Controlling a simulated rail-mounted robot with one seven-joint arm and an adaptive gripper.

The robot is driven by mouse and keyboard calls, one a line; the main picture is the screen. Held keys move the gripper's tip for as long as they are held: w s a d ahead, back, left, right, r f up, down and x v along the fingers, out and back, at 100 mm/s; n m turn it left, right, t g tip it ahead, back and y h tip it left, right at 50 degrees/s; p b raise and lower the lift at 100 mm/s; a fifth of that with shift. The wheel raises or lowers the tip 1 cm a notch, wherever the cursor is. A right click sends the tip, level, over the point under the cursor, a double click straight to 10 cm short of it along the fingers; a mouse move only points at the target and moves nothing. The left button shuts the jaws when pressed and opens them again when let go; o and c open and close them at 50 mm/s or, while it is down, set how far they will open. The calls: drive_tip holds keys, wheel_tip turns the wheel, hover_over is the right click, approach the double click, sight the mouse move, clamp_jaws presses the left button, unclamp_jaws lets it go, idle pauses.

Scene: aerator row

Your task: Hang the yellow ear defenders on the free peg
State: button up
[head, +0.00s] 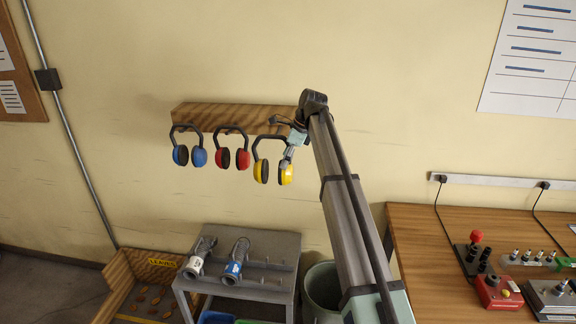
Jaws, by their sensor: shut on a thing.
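The yellow ear defenders (264,172) are upright below the right part of the wooden peg board (230,116) on the wall, dark headband up and yellow cups down. My gripper (287,161) is shut on their right side, near the top of the right cup. I cannot tell whether the headband rests on a peg or is just in front of one. The peg there is hidden by the headband and my arm, which also covers the board's right end.
Blue ear defenders (198,157) and red ear defenders (242,158) hang to the left, the red pair close beside the yellow. Below stand a grey rack table (268,246), a wooden crate (118,276) and a green-grey bin (322,286). A workbench (425,235) is at right.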

drive_tip(key=w+f, duration=0.2)
drive_tip(key=w, duration=0.9)
drive_tip(key=shift+w+d, duration=0.2)
drive_tip(key=shift+d, duration=0.15)
idle(1.1)
drive_tip(key=shift+f, duration=0.1)
idle(0.4)
drive_tip(key=o, duration=1.6)
